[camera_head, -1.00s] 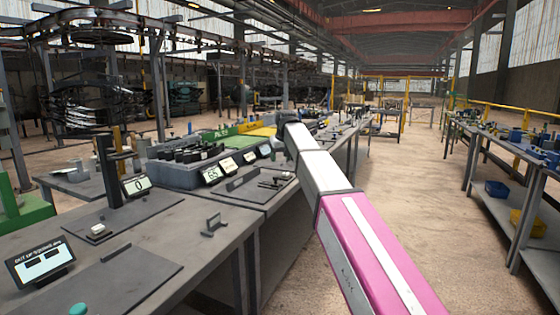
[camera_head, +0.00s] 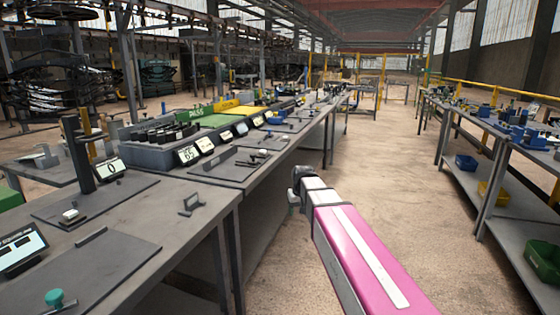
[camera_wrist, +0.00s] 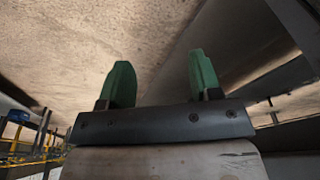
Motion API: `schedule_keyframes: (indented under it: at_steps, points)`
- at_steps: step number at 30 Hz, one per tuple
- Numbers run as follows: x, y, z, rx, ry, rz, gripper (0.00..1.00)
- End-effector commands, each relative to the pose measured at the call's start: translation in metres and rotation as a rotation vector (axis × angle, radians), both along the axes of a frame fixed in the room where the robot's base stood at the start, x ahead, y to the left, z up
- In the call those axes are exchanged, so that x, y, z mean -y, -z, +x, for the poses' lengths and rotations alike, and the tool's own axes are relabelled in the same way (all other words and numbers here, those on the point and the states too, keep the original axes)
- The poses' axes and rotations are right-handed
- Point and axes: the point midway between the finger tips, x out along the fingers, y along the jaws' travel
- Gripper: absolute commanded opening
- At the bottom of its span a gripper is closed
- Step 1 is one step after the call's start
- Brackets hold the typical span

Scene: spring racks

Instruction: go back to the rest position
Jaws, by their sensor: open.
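My gripper (camera_wrist: 160,82) shows in the wrist view with two green fingers spread apart and nothing between them. Bare floor and the underside of a bench lie behind the fingers. In the head view my pink and white arm reaches forward over the aisle floor, to the right of the left bench (camera_head: 130,235). The fingers themselves are hidden in the head view behind the arm's dark end.
The left bench carries a grey bin (camera_head: 150,155), displays reading 0 (camera_head: 111,168) and 65 (camera_head: 188,154), and a teal knob (camera_head: 54,297). The right bench (camera_head: 475,122) has blue (camera_head: 466,162), yellow (camera_head: 493,194) and green bins (camera_head: 543,262) on its lower shelf. The aisle between is clear.

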Motion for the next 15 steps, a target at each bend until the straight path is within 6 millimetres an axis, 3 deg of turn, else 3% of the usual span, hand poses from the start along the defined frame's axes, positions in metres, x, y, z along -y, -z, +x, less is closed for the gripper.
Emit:
schedule_keyframes:
  at_steps: [1, 6, 15]
  points:
    - [0.014, 0.02, -0.023, -0.02, 0.019, -0.003, 0.58]
    - [0.052, 0.074, -0.078, -0.072, 0.078, -0.014, 0.58]
    - [0.101, 0.142, -0.172, -0.154, 0.17, -0.027, 0.58]
